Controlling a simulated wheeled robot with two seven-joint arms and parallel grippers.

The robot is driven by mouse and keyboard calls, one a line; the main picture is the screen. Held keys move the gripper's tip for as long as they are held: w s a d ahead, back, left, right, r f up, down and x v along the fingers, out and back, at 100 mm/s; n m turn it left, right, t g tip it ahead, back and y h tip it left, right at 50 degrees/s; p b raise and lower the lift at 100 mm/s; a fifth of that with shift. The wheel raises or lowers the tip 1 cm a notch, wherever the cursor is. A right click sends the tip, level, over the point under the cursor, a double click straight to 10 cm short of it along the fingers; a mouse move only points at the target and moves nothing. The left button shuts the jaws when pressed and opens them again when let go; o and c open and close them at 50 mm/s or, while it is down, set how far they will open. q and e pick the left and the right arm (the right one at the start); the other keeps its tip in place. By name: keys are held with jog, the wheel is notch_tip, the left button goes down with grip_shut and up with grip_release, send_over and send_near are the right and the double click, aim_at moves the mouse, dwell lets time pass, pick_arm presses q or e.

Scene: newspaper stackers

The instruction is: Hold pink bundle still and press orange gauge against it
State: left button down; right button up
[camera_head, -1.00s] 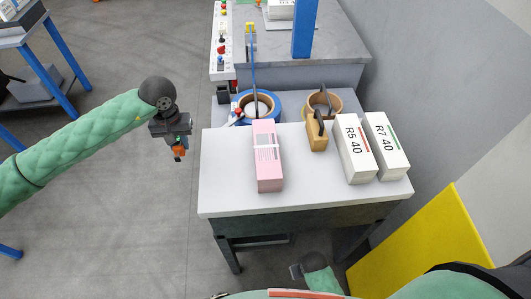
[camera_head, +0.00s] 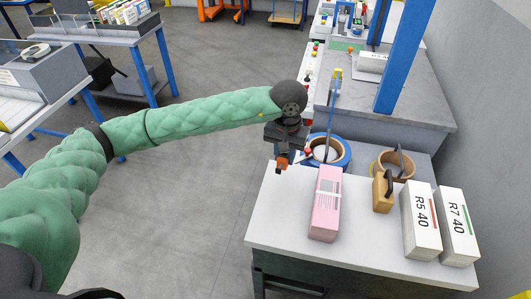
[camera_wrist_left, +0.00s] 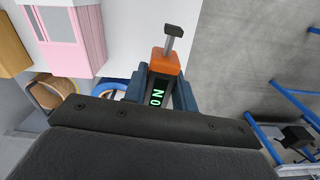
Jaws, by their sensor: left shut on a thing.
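In the left wrist view the gauge (camera_wrist_left: 166,64) has a grey stem and a dark display with green characters. My right gripper is not in view.
Right of the bundle stand a wooden block with a dark handle (camera_head: 382,192) and two white bundles marked R5 40 (camera_head: 420,222) and R7 40 (camera_head: 457,226). Behind are a blue tape roll (camera_head: 345,152) and a tan roll (camera_head: 381,164). The white table (camera_head: 290,235) is clear in front-left.

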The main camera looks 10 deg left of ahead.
pick_arm(q)
jog(key=s+d+n, duration=0.2)
jog(key=s+n, duration=0.1)
jog(key=n, duration=0.6)
jog(key=s+d+f+n, duration=0.1)
jog(key=s+d+n, duration=0.1)
jog(key=n, duration=0.8)
jog(key=shift+s+d, duration=0.25)
jog(key=shift+s, duration=0.5)
jog(key=shift+f, duration=0.1)
jog(key=shift+f, duration=3.35)
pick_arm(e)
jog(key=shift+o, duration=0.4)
